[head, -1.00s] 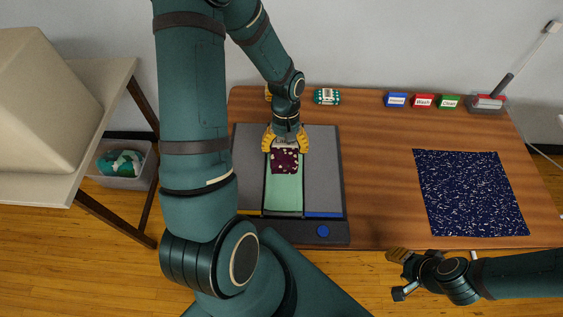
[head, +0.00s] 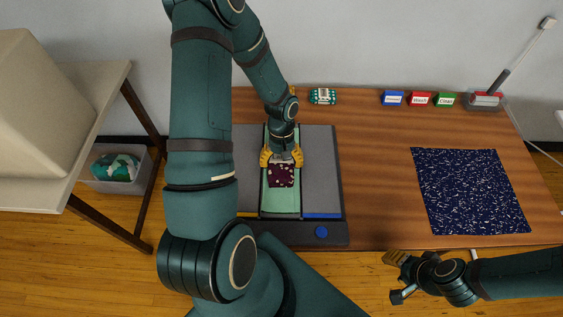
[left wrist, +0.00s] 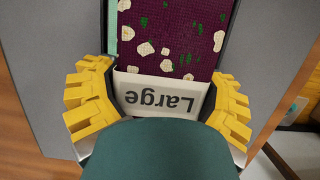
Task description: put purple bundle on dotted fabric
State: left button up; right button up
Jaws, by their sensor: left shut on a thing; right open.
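The purple bundle (head: 281,176) has pale and green spots and a white band marked "Large" (left wrist: 155,97). It lies over the green strip (head: 281,201) of the grey tray-like board (head: 321,178); whether it touches the strip I cannot tell. My left gripper (head: 282,160) is shut on the bundle, with yellow fingers on both sides of its banded end, as the left wrist view also shows (left wrist: 155,105). The dark blue dotted fabric (head: 470,190) lies flat at the right of the table. My right gripper (head: 396,277) is open and empty, in front of the table's front edge.
A teal patterned bundle (head: 322,96) lies at the back. Blue (head: 392,98), red (head: 419,99) and green (head: 445,100) labelled blocks stand at the back right, beside a lamp-like stand (head: 484,100). Bare wood (head: 377,180) separates board and fabric. A bin (head: 118,168) stands at left.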

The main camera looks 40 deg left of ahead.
pick_arm(q)
jog(key=shift+s+d+f+b, duration=0.15)
jog(key=shift+f+b, duration=0.25)
jog(key=shift+f, duration=0.2)
jog(key=o, duration=1.1)
jog(key=shift+w+a+r+p, duration=0.2)
jog(key=shift+r+p, duration=0.35)
jog(key=shift+p, duration=0.05)
jog(key=p+v, duration=0.2)
jog(key=v, duration=1)
jog(key=shift+r, duration=0.1)
